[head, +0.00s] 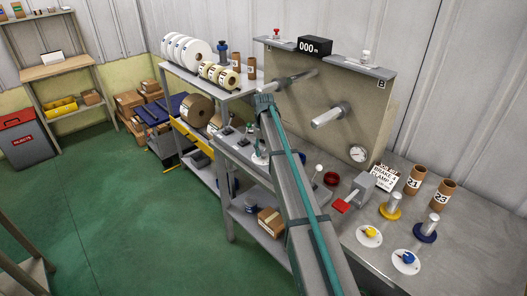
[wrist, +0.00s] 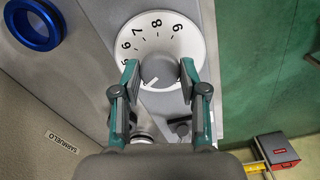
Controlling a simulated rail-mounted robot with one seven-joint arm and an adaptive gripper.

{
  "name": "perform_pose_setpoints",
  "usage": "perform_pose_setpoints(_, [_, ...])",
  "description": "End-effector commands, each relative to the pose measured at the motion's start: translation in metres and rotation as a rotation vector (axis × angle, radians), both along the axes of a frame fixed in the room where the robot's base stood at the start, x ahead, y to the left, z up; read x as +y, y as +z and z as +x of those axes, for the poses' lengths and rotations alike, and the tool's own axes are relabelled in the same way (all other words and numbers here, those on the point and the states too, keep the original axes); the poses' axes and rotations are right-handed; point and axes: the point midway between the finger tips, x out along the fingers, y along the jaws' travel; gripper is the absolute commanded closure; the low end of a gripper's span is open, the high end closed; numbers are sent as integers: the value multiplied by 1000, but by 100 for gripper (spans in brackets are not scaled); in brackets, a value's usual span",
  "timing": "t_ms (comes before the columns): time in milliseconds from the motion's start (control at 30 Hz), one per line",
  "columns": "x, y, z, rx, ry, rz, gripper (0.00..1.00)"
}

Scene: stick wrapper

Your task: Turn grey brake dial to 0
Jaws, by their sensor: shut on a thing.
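The grey dial knob (wrist: 159,70) sits at the centre of a round white number plate (wrist: 190,45) in the wrist view. Numbers up to 9 show along the plate's upper part; its lower part is hidden. A short white mark on the knob points to the lower left, away from the visible numbers. My gripper (wrist: 160,76) has its teal-and-grey fingers on both sides of the knob and is shut on it. In the head view, a white plate (head: 259,158) shows partly beside my arm, and my fingers are mostly hidden there.
A yellow dial (head: 370,233) and a blue dial (head: 406,258) stand on the bench at right. A red-handled lever (head: 341,206) and several brown tubes are nearby. A blue ring (wrist: 33,25) lies left of the plate. Green floor is open beyond the bench edge.

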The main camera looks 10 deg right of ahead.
Motion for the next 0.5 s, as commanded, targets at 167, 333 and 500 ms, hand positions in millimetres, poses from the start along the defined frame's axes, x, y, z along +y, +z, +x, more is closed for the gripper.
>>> perform_pose_setpoints(167, [0,0,0,0,167,0,92])
perform_pose_setpoints(333, [0,0,0,0,328,0,92])
perform_pose_setpoints(500, [0,0,0,0,489,0,92])
